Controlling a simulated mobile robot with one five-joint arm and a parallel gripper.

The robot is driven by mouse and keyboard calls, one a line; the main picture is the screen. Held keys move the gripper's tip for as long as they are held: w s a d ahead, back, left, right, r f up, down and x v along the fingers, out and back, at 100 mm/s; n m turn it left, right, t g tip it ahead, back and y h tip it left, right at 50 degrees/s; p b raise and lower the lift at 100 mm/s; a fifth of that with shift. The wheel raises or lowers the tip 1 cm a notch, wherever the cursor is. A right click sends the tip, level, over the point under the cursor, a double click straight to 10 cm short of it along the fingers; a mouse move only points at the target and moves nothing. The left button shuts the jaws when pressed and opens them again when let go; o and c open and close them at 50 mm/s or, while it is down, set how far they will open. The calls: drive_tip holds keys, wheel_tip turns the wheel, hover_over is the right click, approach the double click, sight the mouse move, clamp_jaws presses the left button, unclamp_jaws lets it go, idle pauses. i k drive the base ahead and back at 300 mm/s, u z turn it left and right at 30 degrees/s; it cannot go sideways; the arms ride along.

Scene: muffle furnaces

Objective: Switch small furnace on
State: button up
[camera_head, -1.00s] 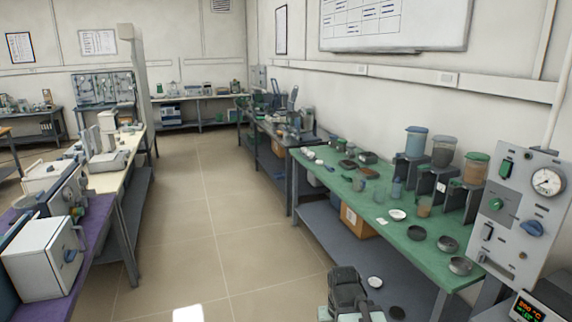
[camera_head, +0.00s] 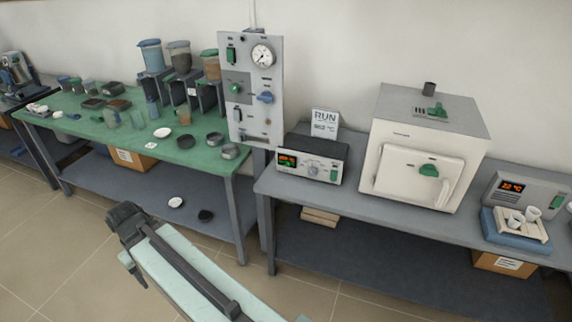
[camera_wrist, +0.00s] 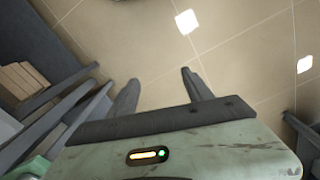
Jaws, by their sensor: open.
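I cannot tell which unit serves the small furnace. My gripper (camera_wrist: 160,77) is open and empty above the floor in the wrist view, away from the switches.
A panel with gauge and knobs (camera_head: 252,100) rises between the grey bench (camera_head: 345,204) and the green-topped bench (camera_head: 190,154). Cups sit on a tray (camera_head: 515,237) at right. Floor in front is clear.

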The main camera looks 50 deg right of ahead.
sight(334, 176)
drive_tip(key=z, duration=2.05)
